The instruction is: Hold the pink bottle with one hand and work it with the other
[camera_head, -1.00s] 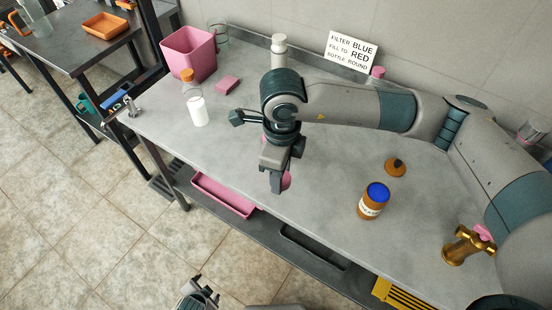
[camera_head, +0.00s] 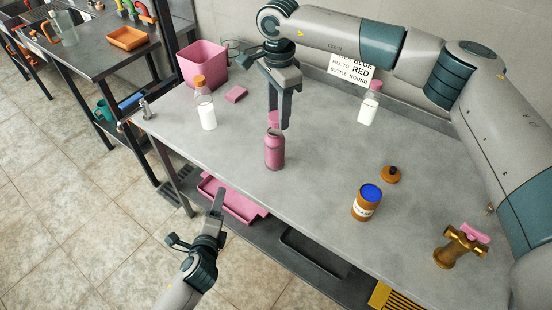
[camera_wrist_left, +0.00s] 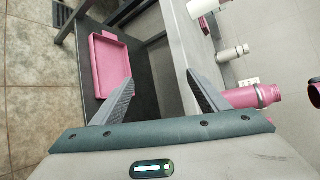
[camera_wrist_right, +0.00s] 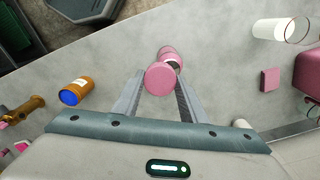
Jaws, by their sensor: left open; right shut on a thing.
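The pink bottle (camera_head: 274,152) stands upright on the grey table near its front edge. My right gripper (camera_head: 278,118) is above it, shut on a pink cap (camera_head: 273,119). In the right wrist view the cap (camera_wrist_right: 160,78) sits between the fingers with the bottle behind it. The left wrist view shows a gap between the bottle (camera_wrist_left: 258,96) and the cap (camera_wrist_left: 315,93). My left gripper (camera_head: 208,214) is open and empty off the table's front edge, lower left of the bottle and apart from it.
An orange jar with blue contents (camera_head: 367,202), a dark-orange lid (camera_head: 390,175) and a brass tap (camera_head: 460,246) are at right. A white bottle with pink cap (camera_head: 369,105), an orange-capped bottle (camera_head: 206,108), a pink block (camera_head: 236,94) and a pink bin (camera_head: 203,64) stand farther back.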

